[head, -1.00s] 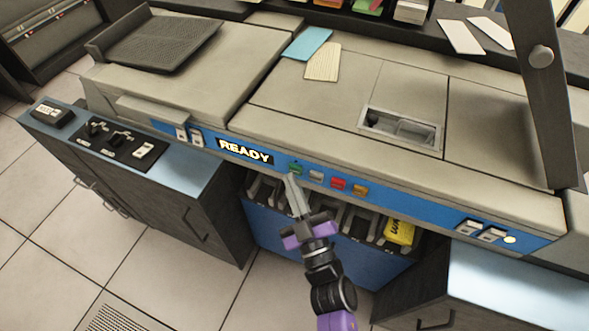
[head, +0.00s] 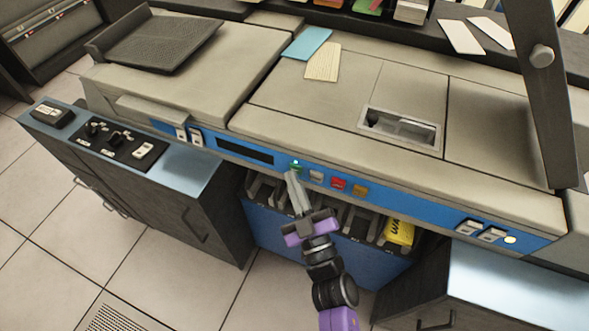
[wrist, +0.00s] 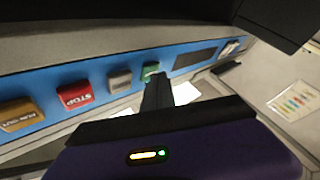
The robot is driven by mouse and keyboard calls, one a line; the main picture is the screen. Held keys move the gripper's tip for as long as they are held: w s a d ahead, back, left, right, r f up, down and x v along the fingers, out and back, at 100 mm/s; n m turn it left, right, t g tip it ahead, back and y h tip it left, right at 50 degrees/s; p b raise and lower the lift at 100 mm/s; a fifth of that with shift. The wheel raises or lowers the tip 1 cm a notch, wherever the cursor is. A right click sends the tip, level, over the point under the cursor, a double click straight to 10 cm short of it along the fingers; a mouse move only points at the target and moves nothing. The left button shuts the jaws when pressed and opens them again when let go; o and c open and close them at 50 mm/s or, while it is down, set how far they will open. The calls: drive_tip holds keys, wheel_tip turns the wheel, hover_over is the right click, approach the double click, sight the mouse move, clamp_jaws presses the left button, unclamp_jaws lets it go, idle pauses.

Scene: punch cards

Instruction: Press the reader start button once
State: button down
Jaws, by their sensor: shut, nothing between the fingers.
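The green start button (head: 295,168) sits on the reader's blue front strip (head: 400,204), just right of the dark display (head: 245,151). A small light above the button glows. My gripper (head: 292,173) is shut and empty, with its fingertips at or just below the button. In the wrist view the green button (wrist: 151,71) shows beyond the tips of my gripper (wrist: 153,82); I cannot tell whether they touch. The tips hide the button's lower part.
Right of the green button are a grey button (head: 316,175), a red STOP button (head: 338,183) and an orange button (head: 359,190). Below the strip are card pockets, one holding yellow cards (head: 398,232). A blue-topped cabinet (head: 185,165) stands at left.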

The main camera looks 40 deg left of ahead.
drive_tip(key=shift+s, duration=0.1)
drive_tip(key=shift+s+d, duration=0.15)
drive_tip(key=shift+s, duration=0.65)
drive_tip(key=shift+s+d+p, duration=0.1)
drive_tip(key=shift+s+d, duration=0.1)
drive_tip(key=shift+s, duration=0.6)
drive_tip(key=shift+s+d+p, duration=0.1)
drive_tip(key=shift+s+d, duration=0.1)
drive_tip(key=shift+s, duration=0.55)
drive_tip(key=shift+s+d+p, duration=0.1)
drive_tip(key=shift+s+d, duration=0.1)
drive_tip(key=shift+s, duration=0.6)
drive_tip(key=s+d+r+m+t+h, duration=0.25)
drive_tip(key=d+m+h, duration=0.25)
drive_tip(key=d, duration=0.7)
drive_tip(key=s+d+r+m+t+h, duration=0.25)
drive_tip(key=d+m+h, duration=0.2)
drive_tip(key=d, duration=0.85)
drive_tip(key=s+d+r+m+g+h+p, duration=0.1)
drive_tip(key=s+d+m+h, duration=0.6)
drive_tip(key=s+d, duration=0.8)
drive_tip(key=shift+s+d+r+g+h+p, duration=0.45)
drive_tip(key=shift+d+r+h, duration=0.25)
drive_tip(key=shift+r, duration=0.25)
